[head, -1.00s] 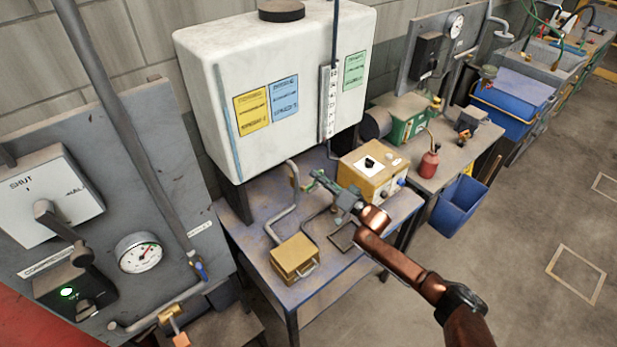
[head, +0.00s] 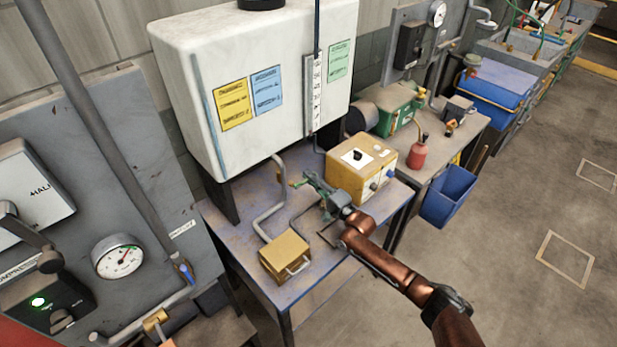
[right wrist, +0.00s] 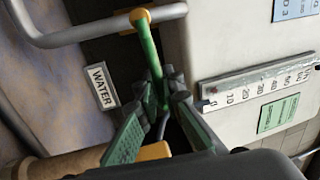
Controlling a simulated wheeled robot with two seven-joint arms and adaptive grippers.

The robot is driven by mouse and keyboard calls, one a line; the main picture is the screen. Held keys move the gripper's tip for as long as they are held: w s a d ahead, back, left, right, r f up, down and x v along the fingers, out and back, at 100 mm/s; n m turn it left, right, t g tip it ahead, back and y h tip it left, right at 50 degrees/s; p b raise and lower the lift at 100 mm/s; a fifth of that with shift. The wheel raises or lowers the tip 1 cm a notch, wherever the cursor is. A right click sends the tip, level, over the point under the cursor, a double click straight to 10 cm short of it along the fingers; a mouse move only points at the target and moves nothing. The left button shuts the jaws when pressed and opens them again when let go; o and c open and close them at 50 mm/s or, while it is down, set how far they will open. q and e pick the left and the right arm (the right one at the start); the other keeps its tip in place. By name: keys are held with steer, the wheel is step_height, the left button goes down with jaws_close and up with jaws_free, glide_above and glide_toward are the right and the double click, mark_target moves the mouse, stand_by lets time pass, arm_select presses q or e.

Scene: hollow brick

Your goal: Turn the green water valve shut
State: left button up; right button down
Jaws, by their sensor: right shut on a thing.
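The green water valve has a slim green lever (right wrist: 150,58) on a brass fitting (right wrist: 140,19) in a grey pipe (right wrist: 90,30), beside a WATER label (right wrist: 102,86) in the right wrist view. The lever points away from the pipe, across its line. My right gripper (right wrist: 165,95) is shut on the lever's free end, one green-padded finger on each side. In the head view, my right gripper (head: 308,181) is at the pipe above the blue-grey table, and the lever there is small and partly hidden by the fingers. My left gripper is not in view.
The white tank (head: 255,85) stands close behind my right gripper. A yellow control box (head: 360,170) is just right of it, and a brass box with a handle (head: 285,257) sits in front on the table (head: 235,235). Open floor (head: 490,260) lies to the right.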

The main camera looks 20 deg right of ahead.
steer(key=shift+f+m, duration=0.35)
steer(key=shift+m, duration=0.25)
steer(key=c, duration=2)
jaws_free()
steer(key=shift+d, duration=0.1)
steer(key=shift+c, duration=0.2)
steer(key=shift+s, duration=0.1)
steer(key=v, duration=1.1)
steer(key=shift+s, duration=0.4)
steer(key=shift+f, duration=0.15)
